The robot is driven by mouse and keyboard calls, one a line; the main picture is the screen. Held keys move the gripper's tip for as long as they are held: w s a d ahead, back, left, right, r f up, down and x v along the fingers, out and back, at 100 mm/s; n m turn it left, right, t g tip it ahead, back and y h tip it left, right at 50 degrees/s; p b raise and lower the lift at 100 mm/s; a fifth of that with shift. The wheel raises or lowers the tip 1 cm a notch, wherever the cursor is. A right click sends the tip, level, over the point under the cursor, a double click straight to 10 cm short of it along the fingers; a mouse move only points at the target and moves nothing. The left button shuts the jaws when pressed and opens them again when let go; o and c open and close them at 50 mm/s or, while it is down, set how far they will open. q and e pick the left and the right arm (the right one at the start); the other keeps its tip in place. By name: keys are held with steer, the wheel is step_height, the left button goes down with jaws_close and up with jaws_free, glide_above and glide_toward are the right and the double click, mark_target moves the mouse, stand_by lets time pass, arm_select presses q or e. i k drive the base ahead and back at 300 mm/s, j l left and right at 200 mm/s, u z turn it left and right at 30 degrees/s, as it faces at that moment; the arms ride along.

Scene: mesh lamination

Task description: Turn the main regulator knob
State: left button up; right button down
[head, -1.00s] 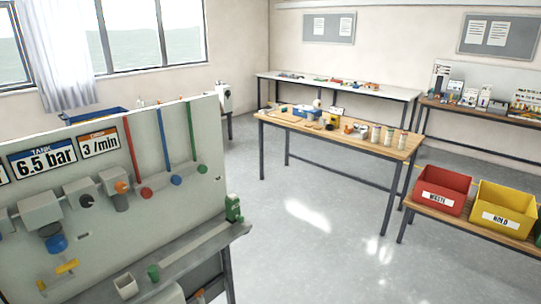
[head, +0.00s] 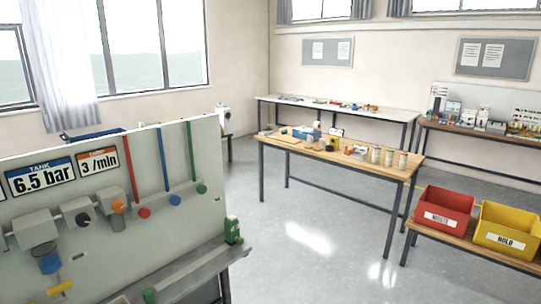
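A grey panel (head: 205,150) with several fittings fills the lower left of the head view. A grey block with a black round knob (head: 83,219) is on it. To its right is a block with an orange part (head: 118,206) above a dark cylinder. To its left, a blue cup-like part (head: 49,264) hangs under a grey block (head: 35,230), with a yellow handle (head: 60,287) below. I cannot tell which part is the main regulator knob. A sign reads TANK 6.5 bar (head: 41,178); another reads 3 /min (head: 98,161). Neither gripper is in view.
A narrow shelf with a green bottle (head: 232,230) runs along the panel's foot. A wooden table (head: 350,160) with small items stands mid-room. Red (head: 444,213) and yellow (head: 505,230) bins stand at right. The floor (head: 300,215) between is clear.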

mark_target(82, 220)
steer(key=k+l+u, duration=0.1)
steer(key=u, duration=1.5)
steer(key=k+j, duration=0.05)
steer(key=j, duration=0.05)
